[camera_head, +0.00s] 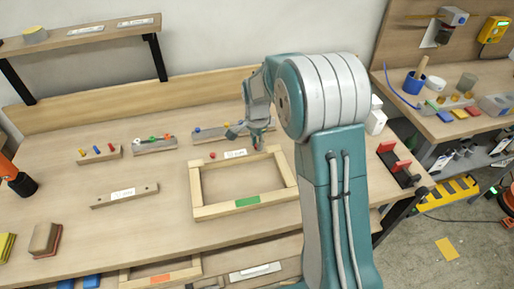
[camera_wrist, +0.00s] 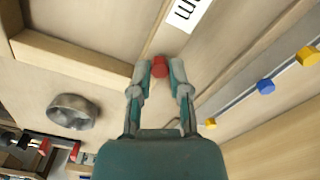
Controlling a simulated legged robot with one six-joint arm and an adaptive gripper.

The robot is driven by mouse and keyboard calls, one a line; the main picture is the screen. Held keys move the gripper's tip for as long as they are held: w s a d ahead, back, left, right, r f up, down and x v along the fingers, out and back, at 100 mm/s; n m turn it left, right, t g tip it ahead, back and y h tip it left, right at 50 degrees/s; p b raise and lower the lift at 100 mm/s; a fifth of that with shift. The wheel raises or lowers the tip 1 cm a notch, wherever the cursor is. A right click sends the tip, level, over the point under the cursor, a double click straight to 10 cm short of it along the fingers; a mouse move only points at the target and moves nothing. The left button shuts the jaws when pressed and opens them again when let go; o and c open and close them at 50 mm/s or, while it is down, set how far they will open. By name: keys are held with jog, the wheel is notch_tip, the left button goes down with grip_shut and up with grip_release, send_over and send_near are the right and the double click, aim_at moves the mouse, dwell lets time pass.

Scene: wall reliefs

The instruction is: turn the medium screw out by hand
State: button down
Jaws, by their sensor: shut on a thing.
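In the wrist view, my gripper (camera_wrist: 160,70) has its two fingertips closed around a red screw head (camera_wrist: 160,66). The screw sits beside a white label (camera_wrist: 187,10), of which only the letters "um" show. In the head view, my gripper (camera_head: 257,141) is low over the far rail of a wooden frame (camera_head: 193,190) with a green patch. The held screw is hidden there behind the fingers. Another red screw head (camera_head: 212,155) shows left of the label (camera_head: 235,154). The held screw's shank and its depth in the wood cannot be seen.
Behind the frame, small racks (camera_head: 155,145) hold several coloured screws. Yellow and blue ones (camera_wrist: 265,86) also show in the wrist view. A labelled wooden bar (camera_head: 124,195) lies left of the frame. A grey ring-shaped object (camera_wrist: 72,111) lies near my gripper.

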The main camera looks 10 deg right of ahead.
dwell(0.3)
jog(key=n, duration=0.5)
jog(key=c, duration=0.8)
grip_release()
